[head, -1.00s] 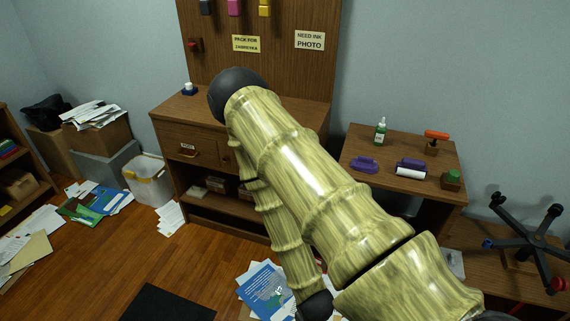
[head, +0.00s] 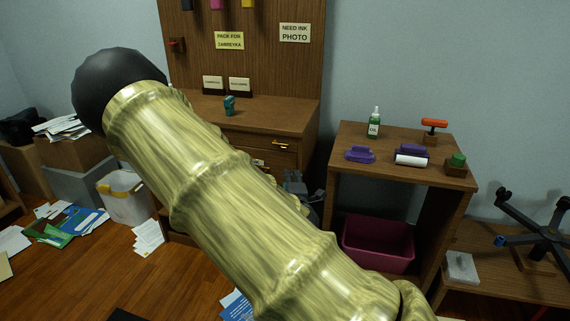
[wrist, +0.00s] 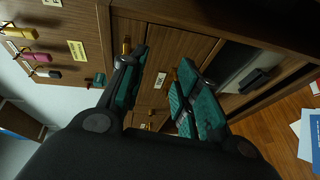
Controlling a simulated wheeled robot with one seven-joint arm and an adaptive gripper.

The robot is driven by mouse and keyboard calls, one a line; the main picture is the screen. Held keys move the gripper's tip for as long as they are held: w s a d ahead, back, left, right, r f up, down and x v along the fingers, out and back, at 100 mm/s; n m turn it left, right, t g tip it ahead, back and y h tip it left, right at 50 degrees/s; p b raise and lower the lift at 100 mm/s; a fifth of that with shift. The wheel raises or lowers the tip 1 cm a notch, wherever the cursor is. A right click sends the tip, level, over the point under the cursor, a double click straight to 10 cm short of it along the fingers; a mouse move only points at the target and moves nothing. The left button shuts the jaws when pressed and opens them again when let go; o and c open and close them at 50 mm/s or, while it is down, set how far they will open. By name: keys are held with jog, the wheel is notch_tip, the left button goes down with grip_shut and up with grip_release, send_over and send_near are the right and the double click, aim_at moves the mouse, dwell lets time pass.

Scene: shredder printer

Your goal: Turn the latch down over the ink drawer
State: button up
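The ink drawer (wrist: 152,98), with a white INK label (wrist: 160,80), shows sideways in the wrist view, between my fingers. A small orange-brown piece (wrist: 127,46) by the left fingertip looks like the latch; its exact angle is unclear. The drawer's handle (wrist: 175,75) is partly hidden by the right finger. My gripper (wrist: 168,62) is open in front of the drawer, its teal-padded fingers spread with nothing between them. I cannot tell whether the left finger touches the latch.
The desk (head: 285,115) carries a small teal object (head: 229,105) and two cards. At right, a side table (head: 345,172) holds a green bottle (head: 374,124) and purple items; a pink bin (head: 378,246) stands below. Papers litter the floor.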

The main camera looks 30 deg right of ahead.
aim_at(284, 149)
jog(key=shift+n+t+h, duration=0.3)
jog(key=shift+n+t, duration=0.4)
jog(key=shift+t, duration=0.1)
jog(key=w+d+r+b, duration=0.1)
jog(key=w, duration=0.3)
jog(key=w+d+r, duration=0.2)
jog(key=w, duration=0.2)
jog(key=w+d+r+b, duration=0.1)
jog(key=w+d, duration=0.1)
jog(key=w, duration=0.1)
jog(key=shift+w+d+r+b, duration=0.1)
jog(key=shift+w+r+b, duration=0.05)
jog(key=shift+w+b, duration=0.2)
grip_shut()
